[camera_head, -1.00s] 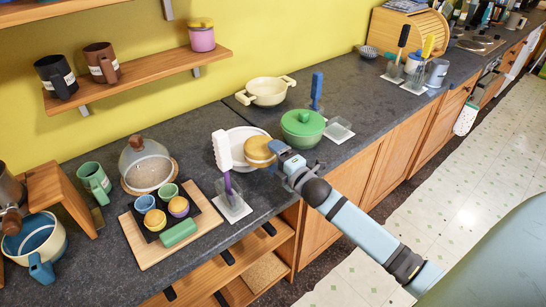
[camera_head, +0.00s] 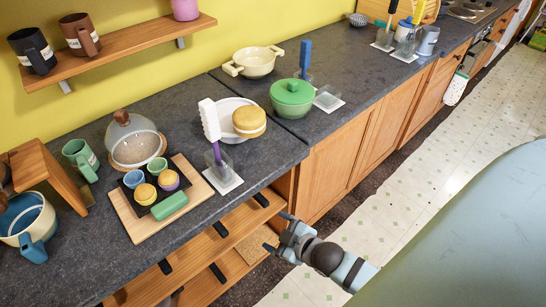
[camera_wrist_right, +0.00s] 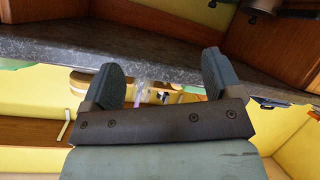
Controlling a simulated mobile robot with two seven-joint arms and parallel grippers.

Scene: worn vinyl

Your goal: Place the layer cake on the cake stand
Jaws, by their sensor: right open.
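The layer cake (camera_head: 249,117), round and golden with a pale middle band, sits level at the right side of a round white plate-like stand (camera_head: 226,112), which I take for the cake stand. The cake overlaps the stand's right rim, and the stand's base is hidden. My right gripper (camera_head: 278,232) is open and empty, in front of the counter and below its top, well apart from the cake. In the right wrist view the open jaws (camera_wrist_right: 163,75) hold nothing, and the cake (camera_wrist_right: 88,80) shows beyond the left finger. My left gripper is not in view.
A brush in a clear holder (camera_head: 222,176) stands just in front of the cake. A green lidded pot (camera_head: 292,99) stands right of it. A wooden board (camera_head: 136,225) with cups and a glass dome (camera_head: 133,138) are to the left. Open shelves (camera_head: 205,250) lie below the counter.

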